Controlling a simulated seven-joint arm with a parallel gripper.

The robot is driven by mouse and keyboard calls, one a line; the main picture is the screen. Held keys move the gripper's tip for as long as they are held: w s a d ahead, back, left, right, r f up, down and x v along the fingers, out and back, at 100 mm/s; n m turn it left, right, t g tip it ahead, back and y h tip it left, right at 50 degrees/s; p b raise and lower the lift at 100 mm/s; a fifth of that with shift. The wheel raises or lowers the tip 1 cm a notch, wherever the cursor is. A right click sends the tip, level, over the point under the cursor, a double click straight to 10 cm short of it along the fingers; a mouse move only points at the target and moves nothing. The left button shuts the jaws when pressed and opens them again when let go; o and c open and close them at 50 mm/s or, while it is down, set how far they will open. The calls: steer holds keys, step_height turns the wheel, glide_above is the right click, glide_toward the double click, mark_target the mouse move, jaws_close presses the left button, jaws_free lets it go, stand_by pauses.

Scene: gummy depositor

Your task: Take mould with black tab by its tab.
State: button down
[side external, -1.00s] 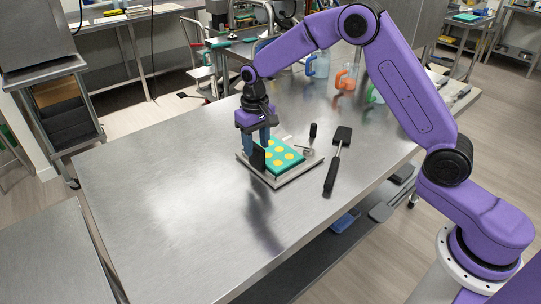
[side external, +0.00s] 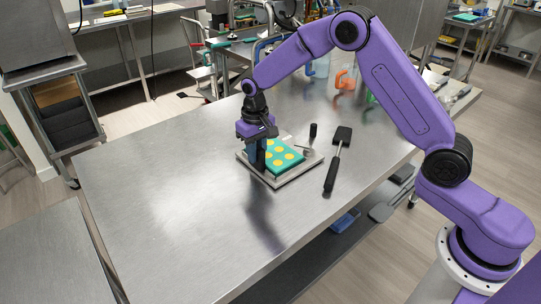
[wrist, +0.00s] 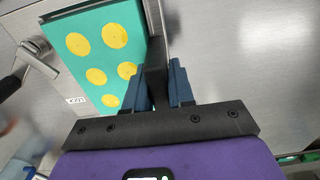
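The mould (side external: 284,156) is a teal slab with yellow round cavities, lying flat on a pale tray on the steel table. It also shows at the upper left of the wrist view (wrist: 115,71). Its upright black tab (wrist: 154,45) stands along one edge. My gripper (wrist: 160,84) is down at this edge, with one blue finger on each side of the tab. The gap between fingers and tab looks very small, and I cannot tell whether they touch it. In the side view the gripper (side external: 257,157) largely hides the tab.
The tray rim (side external: 277,184) surrounds the mould. A black-handled spatula (side external: 337,160) lies right of the tray, with a small black-handled tool (side external: 313,131) behind it. Jugs, one orange-handled (side external: 345,79), stand farther back. The table's left and front are bare.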

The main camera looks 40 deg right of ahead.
steer(key=shift+r, duration=0.15)
steer(key=shift+r, duration=1.1)
steer(key=shift+r, duration=0.1)
steer(key=shift+r, duration=2.4)
